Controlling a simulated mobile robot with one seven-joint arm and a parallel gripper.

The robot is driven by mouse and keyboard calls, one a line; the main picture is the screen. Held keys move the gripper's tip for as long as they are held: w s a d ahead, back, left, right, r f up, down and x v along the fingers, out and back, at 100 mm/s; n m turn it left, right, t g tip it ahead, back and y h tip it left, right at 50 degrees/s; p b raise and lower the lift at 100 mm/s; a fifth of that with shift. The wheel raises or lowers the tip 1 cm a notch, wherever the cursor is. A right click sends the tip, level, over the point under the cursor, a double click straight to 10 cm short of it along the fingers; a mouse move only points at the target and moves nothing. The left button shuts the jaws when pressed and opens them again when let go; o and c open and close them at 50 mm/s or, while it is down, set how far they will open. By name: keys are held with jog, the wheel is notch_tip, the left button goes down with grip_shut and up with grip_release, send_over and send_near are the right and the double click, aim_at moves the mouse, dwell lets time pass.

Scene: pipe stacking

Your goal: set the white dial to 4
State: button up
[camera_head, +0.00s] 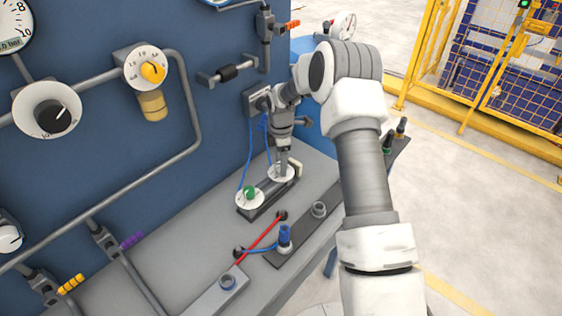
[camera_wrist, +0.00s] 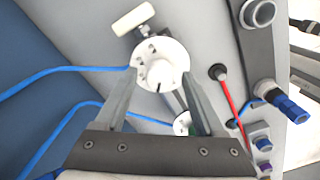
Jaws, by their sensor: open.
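The white dial (camera_head: 281,174) sits on the grey bench, on a dark base plate beside a second dial with a green knob (camera_head: 249,192). In the wrist view the white dial (camera_wrist: 162,58) is a round white disc with small dark marks around its rim; I cannot read its setting. My gripper (camera_head: 283,170) points down over the white dial. In the wrist view my gripper (camera_wrist: 160,74) is open, with one finger at each side of the disc. I cannot tell whether the fingers touch it. The green-knobbed dial (camera_wrist: 183,122) shows partly between the fingers.
Blue cables (camera_head: 246,156) hang beside the dials from the blue wall panel. A red rod (camera_head: 259,241) and a blue connector (camera_head: 284,238) are in front on the bench. A white-ended lever (camera_wrist: 133,19) stands close past the white dial.

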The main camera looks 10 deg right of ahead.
jog(key=shift+c, duration=0.2)
grip_shut()
jog(key=shift+m, duration=0.4)
jog(key=m+b, duration=0.2)
jog(key=m, duration=0.1)
jog(key=shift+f+m, duration=0.15)
jog(key=shift+m, duration=0.15)
jog(key=m+b, duration=0.2)
jog(key=m, duration=0.3)
jog(key=shift+m, duration=0.3)
jog(key=m+b, duration=0.1)
jog(key=m, duration=0.4)
jog(key=shift+m+b, duration=0.35)
jog(key=shift+m, duration=2.05)
